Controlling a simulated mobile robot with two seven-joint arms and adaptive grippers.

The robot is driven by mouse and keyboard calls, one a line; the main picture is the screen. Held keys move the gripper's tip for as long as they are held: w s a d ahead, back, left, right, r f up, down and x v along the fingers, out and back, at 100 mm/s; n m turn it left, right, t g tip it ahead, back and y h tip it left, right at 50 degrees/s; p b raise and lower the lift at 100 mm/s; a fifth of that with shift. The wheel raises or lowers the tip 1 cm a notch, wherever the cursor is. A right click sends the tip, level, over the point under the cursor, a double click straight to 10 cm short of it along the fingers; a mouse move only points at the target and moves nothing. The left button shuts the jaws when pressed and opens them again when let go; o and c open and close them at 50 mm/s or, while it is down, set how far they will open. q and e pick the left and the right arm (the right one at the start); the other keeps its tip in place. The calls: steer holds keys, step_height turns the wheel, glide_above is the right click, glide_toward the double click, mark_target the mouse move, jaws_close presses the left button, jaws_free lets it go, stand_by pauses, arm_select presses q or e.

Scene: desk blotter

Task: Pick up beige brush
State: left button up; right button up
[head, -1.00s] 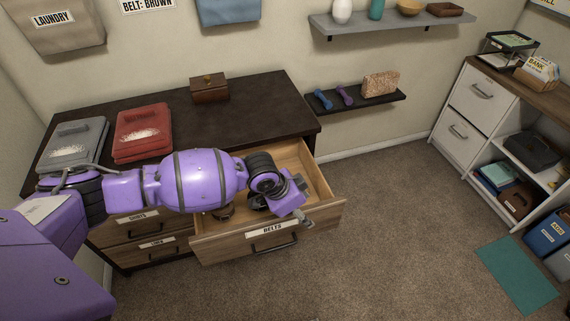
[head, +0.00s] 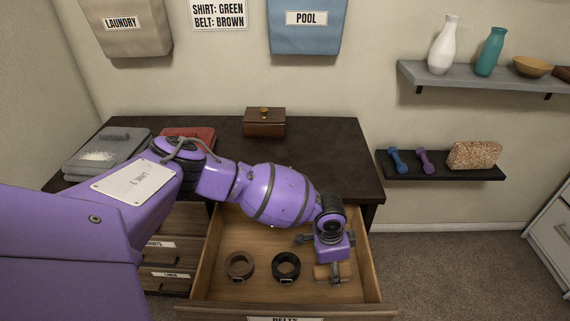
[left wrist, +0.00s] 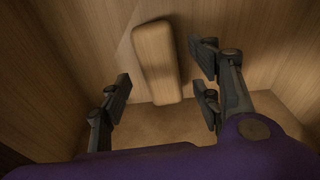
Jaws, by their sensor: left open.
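The beige brush (head: 322,272) lies in the right part of the open drawer (head: 208,275), partly hidden under my left gripper (head: 321,257) in the head view. In the left wrist view the brush (left wrist: 156,60) shows as a light wooden block with rounded ends, close to a drawer wall. The brush's bristles are not visible. My right gripper is not in view.
A brown belt (head: 239,266) and a black belt (head: 286,267) lie coiled in the drawer, left of the brush. The dark dresser top (head: 340,175) holds a brown box (head: 264,122), red folded cloth (head: 190,135) and grey folded cloth (head: 88,160). A shelf (head: 440,176) with dumbbells is at right.

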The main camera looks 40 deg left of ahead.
arm_select(q)
steer(key=shift+w+d+f, duration=0.1)
steer(key=shift+w+f, duration=0.05)
steer(key=shift+f, duration=0.45)
steer(key=shift+w+d+f, duration=0.1)
steer(key=shift+f, duration=0.45)
steer(key=shift+w+f, duration=0.1)
steer(key=shift+f, duration=0.1)
steer(key=c, duration=1.3)
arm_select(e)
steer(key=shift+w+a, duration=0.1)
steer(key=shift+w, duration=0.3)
arm_select(q)
steer(key=shift+r, duration=0.1)
step_height(320, 180, up, 9)
steer(key=shift+r+p, duration=0.15)
steer(key=shift+p, duration=0.25)
steer(key=shift+r, duration=0.3)
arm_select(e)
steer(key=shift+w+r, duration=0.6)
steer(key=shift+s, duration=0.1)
